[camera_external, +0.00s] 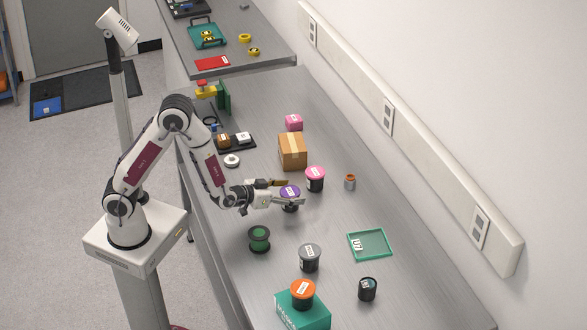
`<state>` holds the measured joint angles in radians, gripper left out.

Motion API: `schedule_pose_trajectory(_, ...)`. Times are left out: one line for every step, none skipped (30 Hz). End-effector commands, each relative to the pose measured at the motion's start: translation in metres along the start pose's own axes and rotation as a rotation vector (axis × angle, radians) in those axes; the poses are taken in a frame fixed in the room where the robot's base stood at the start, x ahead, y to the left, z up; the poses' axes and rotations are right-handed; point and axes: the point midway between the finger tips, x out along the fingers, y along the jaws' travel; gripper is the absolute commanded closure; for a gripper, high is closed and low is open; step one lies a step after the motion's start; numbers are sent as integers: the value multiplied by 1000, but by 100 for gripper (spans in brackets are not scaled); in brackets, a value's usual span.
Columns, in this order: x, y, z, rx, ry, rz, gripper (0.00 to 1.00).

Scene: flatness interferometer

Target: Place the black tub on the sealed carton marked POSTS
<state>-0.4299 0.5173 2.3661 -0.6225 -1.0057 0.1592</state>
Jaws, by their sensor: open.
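My gripper (286,193) is open, its fingers on either side of a dark tub with a purple lid (290,192); I cannot tell whether they touch it. Other dark tubs stand on the bench: one with a pink lid (315,180), one with a grey lid (310,258) and a small black one (367,289) at the lower right. Which is the black tub is not certain from the labels. A brown taped carton (292,153) stands behind the pink-lidded tub. A teal box (303,315) at the front bears an orange-lidded tub (302,293). I cannot read POSTS on either.
A green spool (259,239) stands left of the grey-lidded tub. A green tray (370,244) lies at the right, and a small orange-topped jar (350,181) stands near the wall. The bench between spool and tray is partly clear.

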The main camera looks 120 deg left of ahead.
Motion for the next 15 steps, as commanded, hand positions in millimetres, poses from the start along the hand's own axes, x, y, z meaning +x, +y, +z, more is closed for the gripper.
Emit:
schedule_pose_trajectory(0,0,0,0,0,0,30)
schedule_pose_trajectory(0,0,0,0,0,0,30)
schedule_pose_trajectory(0,0,0,0,0,0,30)
schedule_pose_trajectory(0,0,0,0,0,0,30)
schedule_pose_trajectory(0,0,0,0,0,0,30)
schedule_pose_trajectory(0,0,0,0,0,0,30)
schedule_pose_trajectory(0,0,0,0,0,0,30)
schedule_pose_trajectory(0,0,0,0,0,0,30)
schedule_pose_trajectory(0,0,0,0,0,0,30)
schedule_pose_trajectory(0,0,0,0,0,0,30)
schedule_pose_trajectory(0,0,0,0,0,0,32)
schedule_pose_trajectory(0,0,0,0,0,0,43)
schedule_pose_trajectory(0,0,0,0,0,0,51)
schedule_pose_trajectory(0,0,0,0,0,0,58)
schedule_pose_trajectory(0,0,0,0,0,0,69)
